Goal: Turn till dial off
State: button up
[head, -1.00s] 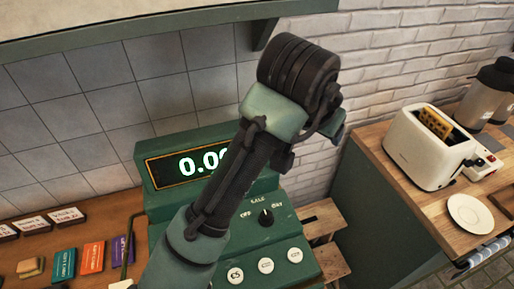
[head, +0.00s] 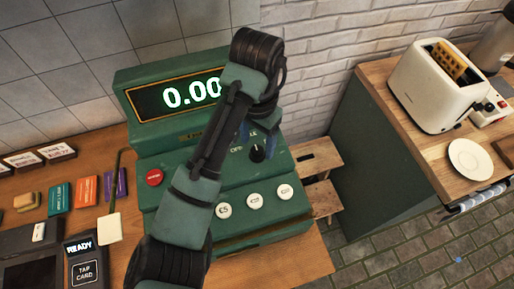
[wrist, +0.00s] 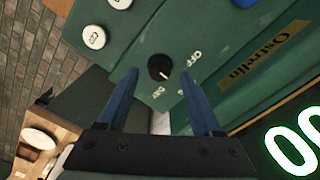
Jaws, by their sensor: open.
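The till (head: 190,165) is a green register with a lit display (head: 175,97) reading 0.00. Its dial (head: 257,152) is a small black knob on the sloped front, right of the arm; it also shows in the wrist view (wrist: 159,67). My gripper (wrist: 158,74) is open, with blue fingers on either side of the dial in the picture. I cannot tell whether they touch it. In the head view the arm partly hides the fingers and the OFF label.
A red button (head: 154,177) and several white keys (head: 255,201) sit on the till near the dial. A card reader (head: 84,258) stands at the lower left. A wooden stool (head: 318,157) is right of the till, and a counter with a toaster (head: 433,85) is farther right.

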aim_at(257, 153)
jog(key=shift+f, duration=1.1)
grip_shut()
